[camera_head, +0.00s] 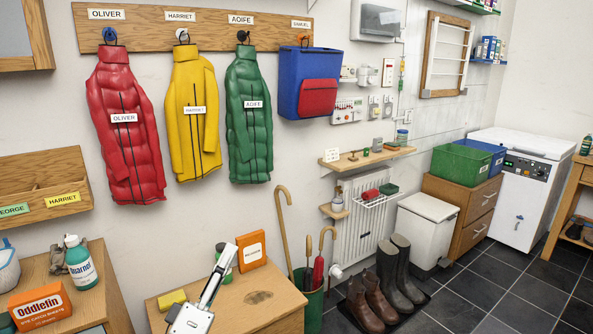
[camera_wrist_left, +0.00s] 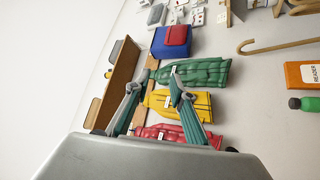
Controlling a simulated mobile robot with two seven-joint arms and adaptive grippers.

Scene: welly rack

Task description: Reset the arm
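My left gripper (camera_head: 222,262) is raised at the bottom centre of the head view, in front of a wooden cabinet top. In the left wrist view its two fingers (camera_wrist_left: 155,84) stand apart with nothing between them. Beyond them hang the green coat (camera_wrist_left: 200,72), the yellow coat (camera_wrist_left: 170,104) and the red coat, all apart from the fingers as far as I can tell. The head view shows the red coat (camera_head: 122,150), yellow coat (camera_head: 190,130) and green coat (camera_head: 248,135) on labelled hooks. My right gripper is not in view.
An orange box (camera_head: 251,251), a green bottle and a yellow sponge (camera_head: 172,300) stand close around the left gripper on the cabinet (camera_head: 270,295). A green stand (camera_head: 308,305) holds canes. Brown boots (camera_head: 372,300) and dark wellies (camera_head: 399,270) stand on the floor.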

